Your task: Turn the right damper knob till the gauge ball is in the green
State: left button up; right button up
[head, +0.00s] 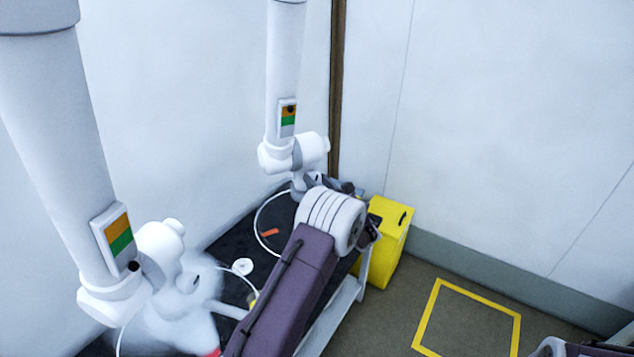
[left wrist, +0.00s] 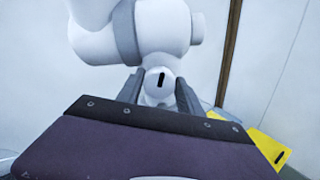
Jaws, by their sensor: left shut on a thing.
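The right damper (head: 293,153) is a white joint at the foot of the right-hand white duct. Its gauge (head: 288,122) has an orange upper part and a green lower part. The dark gauge ball (head: 291,108) shows in the orange, above the green. In the left wrist view the damper knob (left wrist: 160,84) is a round white piece with an upright black slot. My left gripper (left wrist: 159,97) is shut on this knob, with one grey finger on each side. In the head view my left wrist partly hides the knob. My right gripper is out of view.
A second white duct with a similar gauge (head: 119,236) stands at the left, with blurred white vapour under it. A dark bench (head: 228,240) carries an orange item (head: 270,232) and a white round piece (head: 242,266). A yellow bin (head: 390,240) stands beside the bench.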

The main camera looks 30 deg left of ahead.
pick_arm(q)
jog(key=shift+m, duration=0.7)
jog(key=o, duration=1.3)
jog(key=shift+o, duration=0.2)
jog(key=b+v, duration=0.3)
jog(key=v, duration=0.5)
jog(key=shift+d+f+b, duration=0.1)
jog(key=shift+f+b, duration=0.05)
jog(key=shift+b, duration=0.25)
jog(key=shift+s+d, duration=0.35)
jog(key=shift+a, duration=0.1)
